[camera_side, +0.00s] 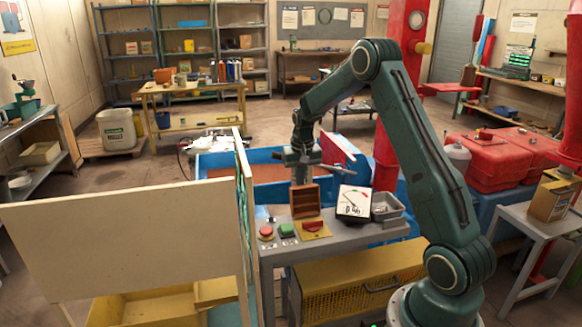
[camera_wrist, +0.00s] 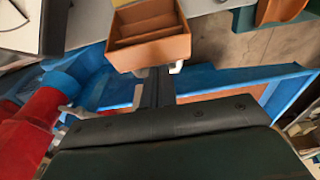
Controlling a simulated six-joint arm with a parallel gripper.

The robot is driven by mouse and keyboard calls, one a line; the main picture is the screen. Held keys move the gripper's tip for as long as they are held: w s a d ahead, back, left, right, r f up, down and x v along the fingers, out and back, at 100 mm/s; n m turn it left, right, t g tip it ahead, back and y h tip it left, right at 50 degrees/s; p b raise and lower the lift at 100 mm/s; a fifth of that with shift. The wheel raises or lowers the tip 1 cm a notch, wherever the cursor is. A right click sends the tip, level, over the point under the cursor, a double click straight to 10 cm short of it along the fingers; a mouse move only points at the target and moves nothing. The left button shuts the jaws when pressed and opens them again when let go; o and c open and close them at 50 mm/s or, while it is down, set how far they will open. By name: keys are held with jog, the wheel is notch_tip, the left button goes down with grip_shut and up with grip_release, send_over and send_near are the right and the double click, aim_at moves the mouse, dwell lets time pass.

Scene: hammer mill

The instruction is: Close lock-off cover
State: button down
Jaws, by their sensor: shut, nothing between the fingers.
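An orange-brown, hollow box-like piece (camera_side: 306,201), apparently the lock-off cover, stands upright on the grey bench. Its ribbed, open inside faces the side camera. In front of it lies a yellow plate with a red switch (camera_side: 313,227), uncovered. My gripper (camera_side: 300,174) is shut and empty, pointing down just behind the upright piece. In the wrist view the shut fingers (camera_wrist: 158,88) reach to the edge of the brown piece (camera_wrist: 150,35). I cannot tell whether they touch it. The fingertips are partly hidden behind the piece in the side view.
A red button (camera_side: 266,232) and a green button (camera_side: 288,230) sit left of the plate. A white dial meter (camera_side: 354,201) and a grey tray (camera_side: 387,208) stand to the right. A blue bin (camera_side: 265,165) lies behind. A tall beige panel (camera_side: 120,235) stands at front left.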

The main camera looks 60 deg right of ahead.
aim_at(303, 187)
jog(key=shift+s+a+r, duration=0.15)
jog(key=shift+a, duration=0.05)
jog(key=shift+s+a+r+t+h, duration=0.5)
jog(key=shift+s+a+t+h, duration=0.3)
jog(key=shift+t+h, duration=0.1)
jog(key=shift+s+a+r, duration=0.15)
jog(key=shift+s+a, duration=0.35)
jog(key=s+a+f, duration=0.1)
jog(key=s+a, duration=0.1)
jog(key=s+a+f, duration=0.1)
jog(key=s+a, duration=0.2)
jog(key=s+a+f, duration=0.1)
jog(key=s+a, duration=0.1)
jog(key=shift+s+a+f, duration=0.2)
jog(key=shift+s+a, duration=0.15)
jog(key=shift+s+a+f, duration=0.35)
jog(key=shift+f, duration=0.2)
jog(key=shift+s+a+f+t+h, duration=0.3)
jog(key=shift+s+f+t+h, duration=0.1)
jog(key=shift+f, duration=0.3)
jog(key=shift+r, duration=0.2)
